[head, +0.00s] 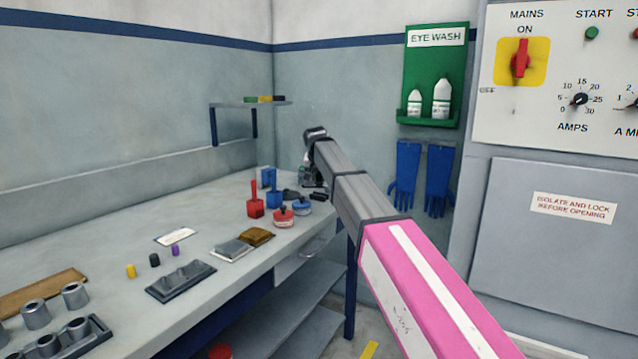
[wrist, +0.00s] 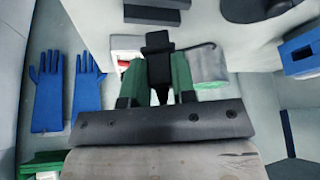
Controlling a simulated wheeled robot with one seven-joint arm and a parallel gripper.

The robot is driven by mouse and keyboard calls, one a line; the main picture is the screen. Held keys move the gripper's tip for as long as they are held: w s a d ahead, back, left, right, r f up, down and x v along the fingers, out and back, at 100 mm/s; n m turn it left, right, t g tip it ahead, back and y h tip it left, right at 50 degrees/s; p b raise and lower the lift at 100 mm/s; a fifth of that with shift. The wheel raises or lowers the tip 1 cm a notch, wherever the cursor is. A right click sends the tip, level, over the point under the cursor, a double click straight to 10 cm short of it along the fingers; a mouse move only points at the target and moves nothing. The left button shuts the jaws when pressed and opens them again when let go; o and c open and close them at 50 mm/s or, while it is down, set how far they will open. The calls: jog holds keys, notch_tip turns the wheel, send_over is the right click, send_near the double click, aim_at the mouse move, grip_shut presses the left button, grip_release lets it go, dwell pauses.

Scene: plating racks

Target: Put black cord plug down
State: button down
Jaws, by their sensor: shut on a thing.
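My gripper (wrist: 157,78) is shut on the black cord plug (wrist: 157,42); its green fingers stand on both sides of the plug. A thin dark cord (wrist: 200,45) runs to the right from beside the plug. In the head view my gripper (head: 309,177) is at the far right end of the grey workbench (head: 215,215), partly hidden by my arm. The plug is too small to make out for sure there. The wrist view shows the bench top beyond the plug; whether the plug touches it I cannot tell.
Red (head: 255,201) and blue (head: 273,190) handled blocks and two round lidded items, red (head: 283,218) and blue (head: 302,207), stand near my gripper. Grey (head: 232,249) and brown (head: 256,237) pads lie nearer. Blue gloves (head: 408,175) hang on the wall at right.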

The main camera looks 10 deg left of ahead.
jog(key=shift+f, duration=1.15)
jog(key=shift+f, duration=0.1)
jog(key=c, duration=0.9)
grip_release()
jog(key=shift+c, duration=0.2)
jog(key=v, duration=1.2)
